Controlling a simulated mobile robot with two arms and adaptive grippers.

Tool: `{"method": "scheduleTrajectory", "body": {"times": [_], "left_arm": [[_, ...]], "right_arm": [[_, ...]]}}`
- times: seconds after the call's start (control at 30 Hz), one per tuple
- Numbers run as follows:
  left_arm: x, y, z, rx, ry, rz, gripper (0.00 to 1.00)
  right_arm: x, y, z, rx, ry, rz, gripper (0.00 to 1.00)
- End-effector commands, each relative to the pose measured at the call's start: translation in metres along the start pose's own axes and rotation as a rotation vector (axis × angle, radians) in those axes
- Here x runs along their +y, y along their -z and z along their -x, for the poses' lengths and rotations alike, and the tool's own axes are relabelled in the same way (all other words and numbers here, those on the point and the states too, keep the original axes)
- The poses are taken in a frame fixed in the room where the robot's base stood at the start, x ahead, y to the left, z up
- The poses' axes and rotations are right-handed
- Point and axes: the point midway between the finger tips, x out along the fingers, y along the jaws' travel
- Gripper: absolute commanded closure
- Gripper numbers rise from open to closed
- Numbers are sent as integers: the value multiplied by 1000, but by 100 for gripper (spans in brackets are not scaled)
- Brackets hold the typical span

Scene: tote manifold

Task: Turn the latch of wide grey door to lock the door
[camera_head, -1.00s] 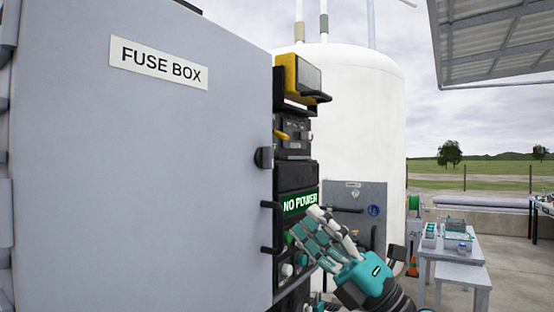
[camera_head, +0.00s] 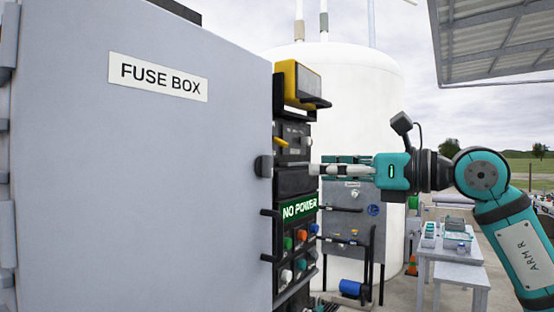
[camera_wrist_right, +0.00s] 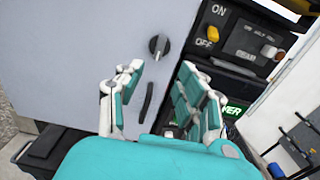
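The wide grey door (camera_head: 140,170) with a FUSE BOX label fills the left of the head view. Its dark round latch (camera_head: 263,166) sits at its right edge, above a black bar handle (camera_head: 268,235). In the right wrist view the latch (camera_wrist_right: 159,46) shows a raised grip, with the handle (camera_wrist_right: 147,103) below it. My right gripper (camera_head: 322,169) is level with the latch and to its right, fingers pointing at it, apart from it. In the wrist view its fingers (camera_wrist_right: 160,78) are spread with nothing between them. My left gripper is out of view.
A black control panel (camera_head: 293,180) with knobs, a NO POWER sign (camera_head: 299,208) and a yellow-topped unit (camera_head: 299,80) stands just right of the door. A white tank (camera_head: 345,100) is behind it. Tables (camera_head: 455,260) stand at the right.

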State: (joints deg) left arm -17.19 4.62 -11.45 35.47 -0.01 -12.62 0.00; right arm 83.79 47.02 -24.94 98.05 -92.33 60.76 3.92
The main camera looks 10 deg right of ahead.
Motion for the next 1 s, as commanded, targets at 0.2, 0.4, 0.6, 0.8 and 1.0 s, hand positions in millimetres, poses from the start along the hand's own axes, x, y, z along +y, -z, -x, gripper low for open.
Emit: {"method": "scheduleTrajectory", "body": {"times": [0.2,0.4,0.6,0.8,1.0], "left_arm": [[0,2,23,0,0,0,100],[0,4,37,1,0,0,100],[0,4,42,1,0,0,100],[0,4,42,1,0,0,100],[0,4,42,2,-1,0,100]], "right_arm": [[1,-4,-50,1,-4,-2,62],[1,-3,-85,1,-2,-2,62],[0,-1,-102,0,-1,-1,62],[0,0,-106,-1,-1,0,62],[0,0,-106,-1,-1,0,72]]}}
